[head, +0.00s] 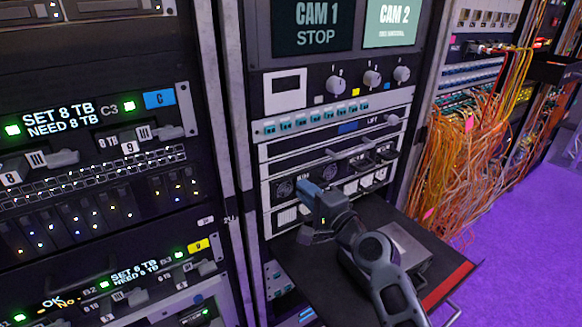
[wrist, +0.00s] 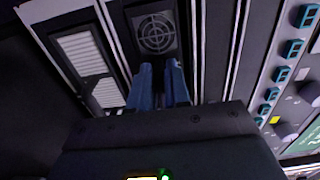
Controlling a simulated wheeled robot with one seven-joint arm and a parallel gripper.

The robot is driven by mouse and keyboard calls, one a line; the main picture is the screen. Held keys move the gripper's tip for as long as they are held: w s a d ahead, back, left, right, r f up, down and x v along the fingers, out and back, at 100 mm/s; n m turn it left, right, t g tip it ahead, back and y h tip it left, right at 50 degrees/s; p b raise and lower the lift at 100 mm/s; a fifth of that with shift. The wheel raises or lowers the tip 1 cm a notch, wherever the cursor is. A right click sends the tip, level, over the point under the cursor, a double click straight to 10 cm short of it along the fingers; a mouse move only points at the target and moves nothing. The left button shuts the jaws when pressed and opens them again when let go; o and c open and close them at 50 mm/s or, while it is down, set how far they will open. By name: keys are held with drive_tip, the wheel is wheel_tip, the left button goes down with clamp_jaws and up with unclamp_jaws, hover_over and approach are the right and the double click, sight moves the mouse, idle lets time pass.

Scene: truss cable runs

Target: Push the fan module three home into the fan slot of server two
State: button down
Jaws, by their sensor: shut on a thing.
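The fan module (wrist: 155,32) shows in the wrist view as a dark square face with a round grille, set in the front of a server. My gripper (wrist: 160,72) has its two blue fingers close together at the lower edge of that face, shut on a part of the module that the fingers mostly hide. In the head view my gripper (head: 308,193) is at the server front (head: 335,165), covering part of it. A round fan grille (head: 284,188) shows just left of the fingers. How deep the module sits in its slot cannot be told.
A black shelf (head: 455,270) with a red edge juts out below my arm, with a grey flat box (head: 405,243) on it. Orange cables (head: 455,165) hang at the right. A rack post (head: 232,110) stands left of the server. Purple floor (head: 510,220) is open at right.

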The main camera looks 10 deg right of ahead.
drive_tip(key=shift+v, duration=0.95)
drive_tip(key=shift+v, duration=2.6)
drive_tip(key=shift+r, duration=0.15)
drive_tip(key=c, duration=1)
unclamp_jaws()
drive_tip(key=shift+b+v, duration=0.5)
drive_tip(key=shift+v, duration=3.4)
